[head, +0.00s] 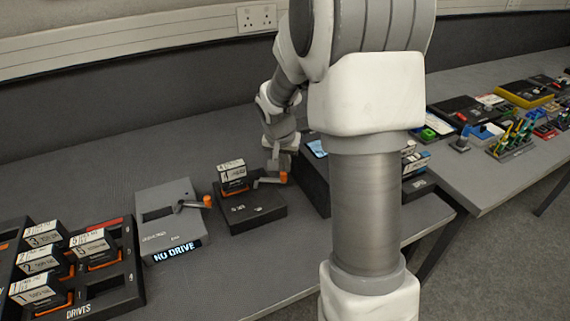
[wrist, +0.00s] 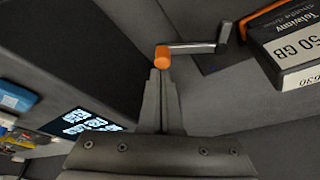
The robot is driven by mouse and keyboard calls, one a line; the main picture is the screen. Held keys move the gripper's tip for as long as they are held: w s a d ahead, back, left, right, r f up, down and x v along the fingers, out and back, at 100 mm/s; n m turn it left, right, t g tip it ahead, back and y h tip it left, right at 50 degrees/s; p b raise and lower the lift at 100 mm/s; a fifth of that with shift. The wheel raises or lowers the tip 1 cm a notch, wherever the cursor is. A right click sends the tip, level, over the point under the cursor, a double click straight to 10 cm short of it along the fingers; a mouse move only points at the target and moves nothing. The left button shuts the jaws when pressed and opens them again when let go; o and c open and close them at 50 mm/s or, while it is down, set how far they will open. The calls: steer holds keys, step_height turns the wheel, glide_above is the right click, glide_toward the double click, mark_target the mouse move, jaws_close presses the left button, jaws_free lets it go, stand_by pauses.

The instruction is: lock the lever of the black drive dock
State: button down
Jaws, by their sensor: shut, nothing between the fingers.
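The black drive dock (head: 252,213) stands on the bench left of my arm in the head view, with a labelled drive (head: 232,176) seated in it. Its lever, with an orange knob (head: 283,177), sticks out toward the right. In the wrist view the lever arm (wrist: 195,48) runs from its pivot to the orange knob (wrist: 162,57), beside the drive's label (wrist: 292,45). My gripper (wrist: 160,75) is shut and empty, its fingertips right by the orange knob; I cannot tell if they touch. In the head view my gripper (head: 279,164) is small and partly unclear behind the knob.
A grey dock (head: 168,203) with a "NO DRIVE" display and its own orange-tipped lever (head: 205,201) stands to the left. A drive rack (head: 125,280) holding several drives is at the lower left. A dark box with a screen (head: 316,149) stands close on the right.

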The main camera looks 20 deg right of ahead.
mark_target(283, 174)
steer(key=shift+s+a+f+m+b, duration=0.1)
steer(key=shift+s+a+m+b, duration=0.1)
steer(key=shift+s+m+b, duration=0.35)
steer(key=shift+s+a+f+m+g+h+b, duration=0.1)
steer(key=shift+s+a+m+g+h+b, duration=0.25)
steer(key=shift+m+b, duration=0.6)
steer(key=shift+s+a+m+g+b, duration=0.35)
steer(key=shift+s+a+m+b, duration=0.15)
steer(key=shift+m+b, duration=0.6)
steer(key=m, duration=0.1)
steer(key=s+a+m, duration=0.1)
steer(key=shift+s+a+m+g+h, duration=0.1)
steer(key=shift+m+g+h, duration=0.2)
steer(key=shift+g+h, duration=0.1)
steer(key=m, duration=0.1)
steer(key=a+m+g, duration=0.1)
steer(key=shift+s+a+r+m, duration=0.2)
steer(key=shift+s+a+m, duration=0.1)
steer(key=shift+s+m, duration=0.1)
steer(key=shift+s+a, duration=0.1)
steer(key=shift+a, duration=0.4)
